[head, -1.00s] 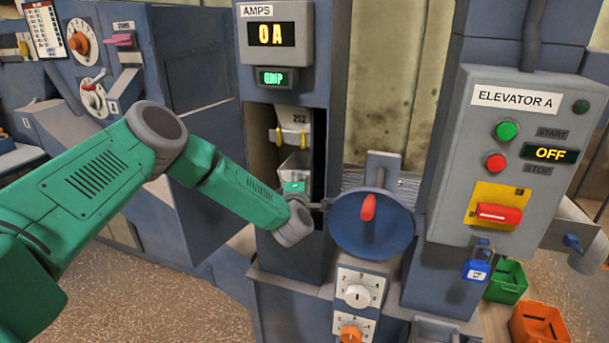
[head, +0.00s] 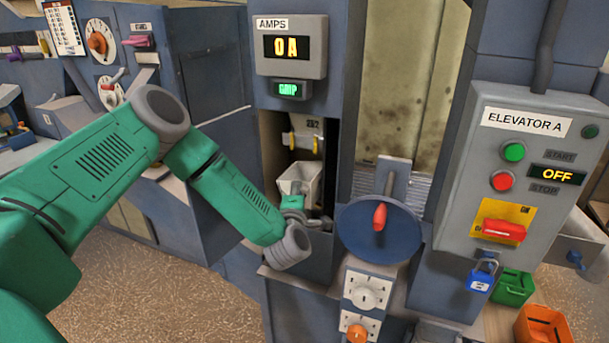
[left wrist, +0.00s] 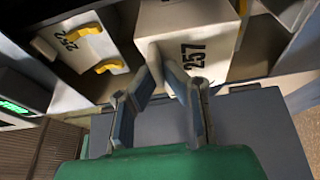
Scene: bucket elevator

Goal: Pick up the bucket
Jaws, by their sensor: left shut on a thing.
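A pale bucket (head: 300,183) sits in the tall opening of the blue column, open top up. In the left wrist view the bucket (left wrist: 222,72) carries the number 257. My left gripper (head: 293,205) is at the front of this bucket. Its two fingers show in the left wrist view (left wrist: 170,70), closed at the bucket's near wall. The fingertips are partly hidden against the bucket. Whether the bucket's base touches anything is hidden. My right gripper is not in view.
Another bucket (head: 303,140), marked 252 with yellow clips, is above and behind in the opening. A blue wheel (head: 372,243) with a red knob is just right of the opening. Elevator A panel (head: 520,190), reading OFF, stands farther right. A ledge (head: 300,282) lies below the opening.

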